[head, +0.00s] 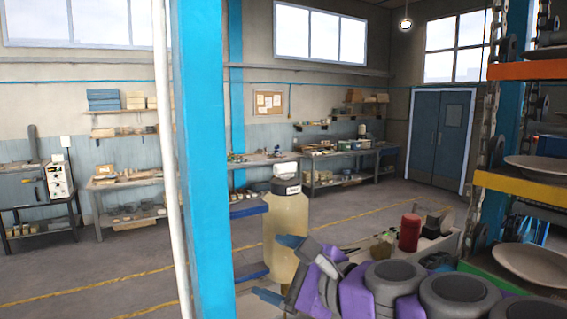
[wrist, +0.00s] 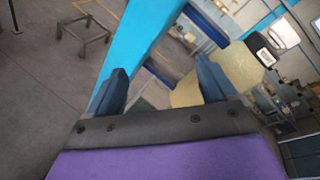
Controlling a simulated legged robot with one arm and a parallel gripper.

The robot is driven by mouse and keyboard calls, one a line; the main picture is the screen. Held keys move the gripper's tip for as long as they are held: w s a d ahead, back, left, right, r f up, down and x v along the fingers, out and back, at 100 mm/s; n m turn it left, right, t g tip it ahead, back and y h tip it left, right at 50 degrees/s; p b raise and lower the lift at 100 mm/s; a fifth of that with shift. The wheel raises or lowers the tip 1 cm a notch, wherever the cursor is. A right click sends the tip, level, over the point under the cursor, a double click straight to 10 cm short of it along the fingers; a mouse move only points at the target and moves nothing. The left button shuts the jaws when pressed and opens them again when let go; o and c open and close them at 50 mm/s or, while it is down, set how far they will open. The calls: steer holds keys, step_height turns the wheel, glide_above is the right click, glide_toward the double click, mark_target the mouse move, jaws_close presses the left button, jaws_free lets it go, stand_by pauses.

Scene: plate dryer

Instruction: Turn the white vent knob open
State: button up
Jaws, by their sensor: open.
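My gripper (head: 279,268) is at the lower middle of the head view, in front of a pale yellow container (head: 286,225) with a white and black top (head: 286,172). No contact shows.
A blue post (head: 205,150) and a thin white pipe (head: 170,150) stand left of my gripper. A rack with plates (head: 540,166) on orange and yellow shelves is at right. A red cylinder (head: 409,232) stands near my arm. Open floor (head: 100,265) lies left.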

steer(key=w+d+r+m+t+p, duration=0.35)
steer(key=w+r+m, duration=0.3)
steer(key=r, duration=0.35)
steer(key=m+t+h+p, duration=0.1)
steer(key=m+t+h, duration=0.1)
steer(key=m, duration=0.4)
glide_toward(287, 165)
steer(key=p+x, duration=0.1)
steer(key=x, duration=1.2)
steer(key=shift+f, duration=0.1)
steer(key=shift+c, duration=0.5)
steer(key=c, duration=0.9)
steer(key=shift+o, duration=0.2)
steer(key=shift+n+g, duration=0.25)
